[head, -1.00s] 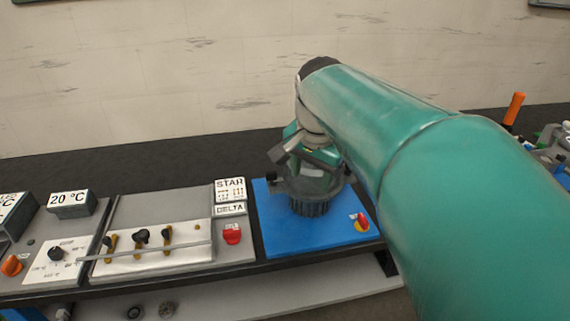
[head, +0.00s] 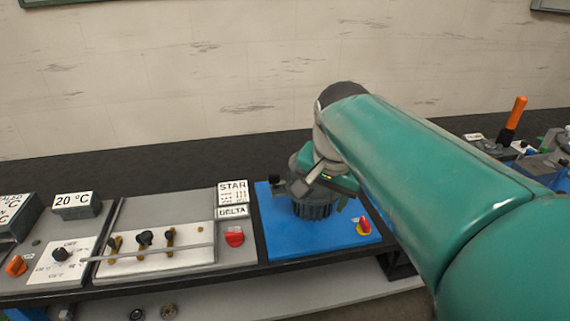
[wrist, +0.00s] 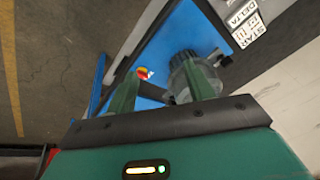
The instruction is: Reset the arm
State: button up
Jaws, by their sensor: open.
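My gripper (wrist: 162,90) shows in the wrist view as two green fingers set apart, with nothing held between them. Beyond them lies the blue panel (wrist: 170,40), bearing a dark grey ribbed round device (wrist: 188,72). The right finger overlaps this device in the picture; I cannot tell whether they touch. In the head view my green arm reaches from the lower right to above the blue panel (head: 275,240). The ribbed device (head: 312,209) stands below my wrist, partly hidden by it. My fingers are hard to make out there.
A red and yellow knob (head: 364,225) sits on the blue panel's right side. To the left are the STAR/DELTA sign (head: 232,198), a red switch (head: 235,237), a white plate with several levers (head: 160,258) and a 20 °C box (head: 75,204). An orange-handled lever (head: 516,115) stands at right.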

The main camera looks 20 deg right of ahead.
jog(key=s+a+f+n+t+y, duration=0.1)
jog(key=s+a+f+n+t, duration=0.1)
jog(key=s+a+f+n, duration=0.4)
jog(key=s+a+n, duration=0.2)
jog(key=n, duration=0.1)
jog(key=shift+s+f, duration=0.25)
jog(key=shift+s, duration=0.15)
